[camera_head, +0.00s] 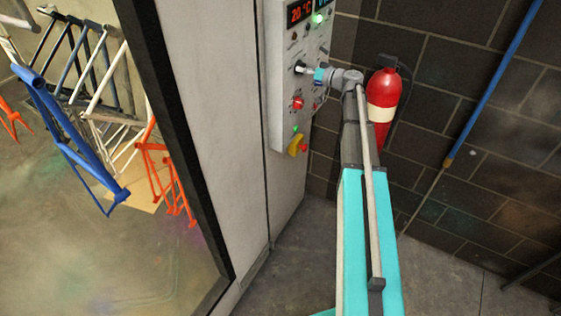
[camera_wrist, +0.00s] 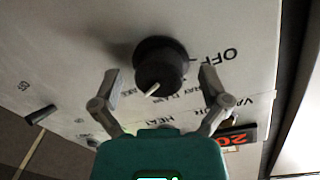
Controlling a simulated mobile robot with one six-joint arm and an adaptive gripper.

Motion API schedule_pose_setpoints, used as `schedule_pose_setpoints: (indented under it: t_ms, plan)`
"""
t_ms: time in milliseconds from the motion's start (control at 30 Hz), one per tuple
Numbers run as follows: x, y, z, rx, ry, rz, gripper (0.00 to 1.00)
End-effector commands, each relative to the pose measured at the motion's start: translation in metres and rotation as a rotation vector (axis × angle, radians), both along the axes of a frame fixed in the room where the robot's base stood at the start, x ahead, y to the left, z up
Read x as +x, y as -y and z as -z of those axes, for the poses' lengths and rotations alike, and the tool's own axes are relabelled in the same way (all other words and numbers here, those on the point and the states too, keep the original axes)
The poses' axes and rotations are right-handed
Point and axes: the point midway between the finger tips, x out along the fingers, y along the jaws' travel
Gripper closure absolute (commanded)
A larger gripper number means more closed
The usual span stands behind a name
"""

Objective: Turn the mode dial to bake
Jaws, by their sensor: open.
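The mode dial (camera_wrist: 160,66) is a round black knob on the pale control panel (camera_head: 281,100). In the wrist view its white pointer mark slants toward the lower left, between partly hidden labels. OFF is readable to the dial's upper right. I cannot tell exactly which label the pointer meets. My gripper (camera_wrist: 160,78) is open, with one finger on each side of the dial and gaps visible between fingers and knob. In the head view my gripper (camera_head: 309,71) is at the panel, and the dial (camera_head: 299,68) is partly covered by it.
A fire extinguisher (camera_head: 382,108) hangs on the wall close behind my arm. Bicycle frames (camera_head: 70,130) show behind the window at left.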

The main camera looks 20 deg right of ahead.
Motion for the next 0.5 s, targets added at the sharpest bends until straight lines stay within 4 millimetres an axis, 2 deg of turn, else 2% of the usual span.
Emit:
schedule_pose_setpoints:
  t_ms: [500]
  plan:
    - [0.0001, -0.0001, 0.0009, -0.242, 0.218, 0.000, 0.05]
